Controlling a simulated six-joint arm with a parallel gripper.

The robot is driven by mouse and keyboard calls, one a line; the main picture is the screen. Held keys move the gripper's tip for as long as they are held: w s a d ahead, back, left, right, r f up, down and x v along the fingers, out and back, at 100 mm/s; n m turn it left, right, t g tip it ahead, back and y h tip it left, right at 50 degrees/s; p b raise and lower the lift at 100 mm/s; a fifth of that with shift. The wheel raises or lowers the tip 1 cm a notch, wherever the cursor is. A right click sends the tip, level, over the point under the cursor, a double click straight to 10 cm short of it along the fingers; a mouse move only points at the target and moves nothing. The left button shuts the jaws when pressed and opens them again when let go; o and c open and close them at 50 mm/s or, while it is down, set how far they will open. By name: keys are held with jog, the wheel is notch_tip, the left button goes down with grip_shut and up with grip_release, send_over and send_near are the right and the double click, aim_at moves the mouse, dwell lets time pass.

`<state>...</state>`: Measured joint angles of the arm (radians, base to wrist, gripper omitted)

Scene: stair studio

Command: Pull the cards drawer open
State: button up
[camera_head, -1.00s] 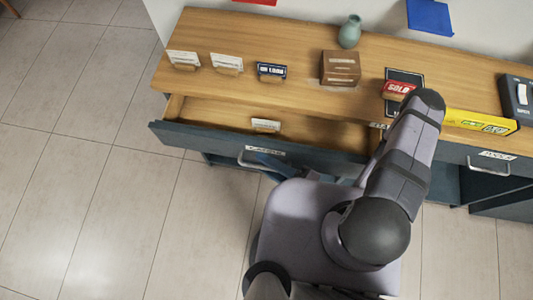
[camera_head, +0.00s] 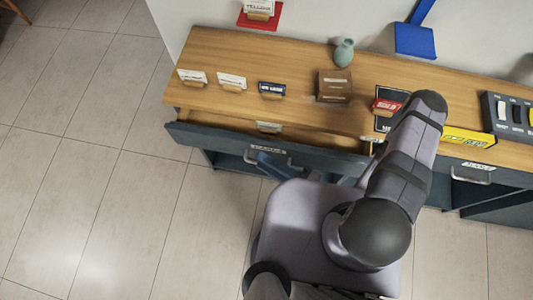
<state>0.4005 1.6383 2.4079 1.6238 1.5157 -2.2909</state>
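The left drawer's dark front (camera_head: 210,138) stands out from the wooden-topped cabinet, partly open. A narrow strip of its wooden inside shows, with a small card (camera_head: 268,127) in it. The front carries a white label, too blurred to read surely, and a metal handle (camera_head: 250,159), partly visible. My arm rises at the drawer's right end, and its far part drops out of sight behind my arm and body. My gripper is hidden, so I cannot see whether it touches the handle.
The counter (camera_head: 220,52) holds several card stands, a brown box (camera_head: 333,86), a green vase (camera_head: 344,52), a red sign (camera_head: 386,106), a yellow item (camera_head: 467,138) and a switch panel (camera_head: 508,115). A second, shut drawer's handle (camera_head: 471,180) is at right.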

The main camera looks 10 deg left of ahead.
jog(key=shift+a+f, duration=0.1)
jog(key=shift+f, duration=0.15)
jog(key=shift+c, duration=1.4)
jog(key=w+d+f+m+g+h+b, duration=0.1)
jog(key=d+f+m+b, duration=0.2)
jog(key=d+f+b, duration=0.2)
notch_tip(320, 180, down, 4)
jog(key=shift+w+d+r+m+g, duration=0.25)
jog(key=shift+d+m+g, duration=0.05)
jog(key=shift+d, duration=0.35)
jog(key=shift+a, duration=0.1)
jog(key=shift+p+x, duration=0.6)
jog(key=shift+x, duration=2.9)
jog(key=shift+f, duration=0.1)
